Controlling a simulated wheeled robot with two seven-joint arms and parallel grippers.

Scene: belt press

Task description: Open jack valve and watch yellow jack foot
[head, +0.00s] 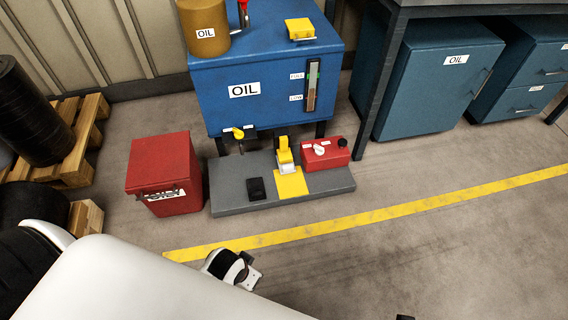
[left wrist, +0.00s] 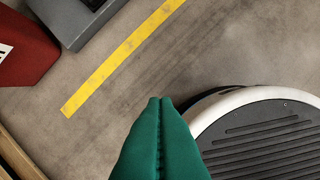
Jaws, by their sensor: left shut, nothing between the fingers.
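A yellow jack (head: 285,155) stands upright on a yellow patch of the grey base plate (head: 328,184) in the head view. Beside it on the right is a red box (head: 325,155) with a white knob (head: 320,149) and a black knob (head: 342,142); I cannot tell which is the jack valve. A yellow-handled valve (head: 238,133) sits under the blue oil tank. My left gripper shows in the left wrist view as green fingers (left wrist: 160,101), shut and empty, above bare floor, apart from the base plate. My right gripper is not in view.
A red lidded bin (head: 163,170) stands left of the base plate; its side shows in the left wrist view (left wrist: 22,48). A black pedal-like block (head: 256,188) lies on the plate. A yellow floor line (head: 390,210) crosses in front. Blue cabinets (head: 425,85) stand right. The front floor is clear.

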